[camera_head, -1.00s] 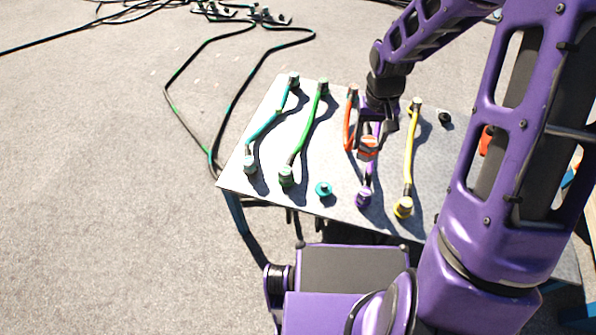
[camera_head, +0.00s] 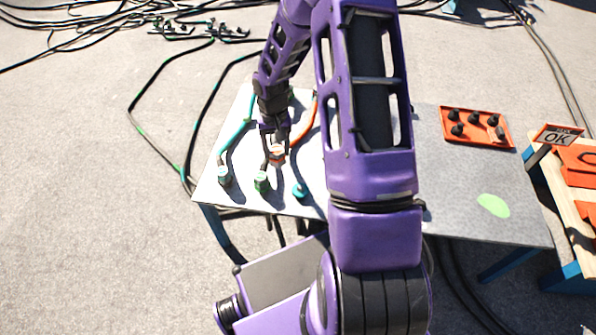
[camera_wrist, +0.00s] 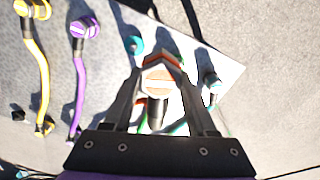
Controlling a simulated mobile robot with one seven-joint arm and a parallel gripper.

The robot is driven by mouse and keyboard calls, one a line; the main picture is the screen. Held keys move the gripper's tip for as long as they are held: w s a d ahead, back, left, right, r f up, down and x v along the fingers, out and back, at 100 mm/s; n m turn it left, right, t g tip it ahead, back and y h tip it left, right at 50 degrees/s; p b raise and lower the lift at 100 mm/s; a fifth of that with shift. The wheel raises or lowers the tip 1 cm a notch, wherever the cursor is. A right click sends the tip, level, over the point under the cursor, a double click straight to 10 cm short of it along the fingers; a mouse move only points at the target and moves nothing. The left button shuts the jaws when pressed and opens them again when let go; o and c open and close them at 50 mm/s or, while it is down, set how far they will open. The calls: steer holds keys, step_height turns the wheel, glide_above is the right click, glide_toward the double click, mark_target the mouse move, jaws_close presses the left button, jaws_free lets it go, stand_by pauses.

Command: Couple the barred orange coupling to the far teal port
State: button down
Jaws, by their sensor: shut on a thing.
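My gripper (camera_head: 276,148) is shut on the orange coupling (camera_head: 277,156), whose orange cable (camera_head: 306,122) runs back to the table's far side. A bare teal port (camera_head: 299,191) lies to the right of that, near the table's front edge. The teal port also shows in the wrist view (camera_wrist: 135,44), apart from the orange coupling. I see no other bare teal port.
A teal cable (camera_head: 236,138) with its near coupling (camera_head: 223,176) lies left of my gripper. Purple (camera_wrist: 84,28) and yellow (camera_wrist: 32,9) couplings show in the wrist view. My arm hides the table's middle. An orange tray (camera_head: 478,142) with black parts stands at the right.

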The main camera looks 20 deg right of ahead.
mark_target(301, 186)
steer(key=d+f+m, duration=0.1)
steer(key=d+f, duration=0.1)
steer(key=f, duration=0.3)
steer(key=d+f+m, duration=0.1)
steer(key=d+f, duration=0.2)
steer(key=f, duration=0.2)
steer(key=w+d+f+m+b, duration=0.1)
steer(key=d+f, duration=0.2)
steer(key=f, duration=0.2)
steer(key=shift+w+m, duration=0.1)
steer(key=shift+m, duration=0.3)
steer(key=shift+d+f, duration=0.1)
steer(key=shift+f, duration=0.25)
steer(key=shift+f+b, duration=1.8)
steer(key=shift+f, duration=0.4)
steer(key=shift+f, duration=0.45)
steer(key=shift+c, duration=0.6)
jaws_free()
step_height(301, 186, up, 17)
steer(key=p, duration=0.2)
steer(key=shift+r+p, duration=0.2)
steer(key=shift+p, duration=0.2)
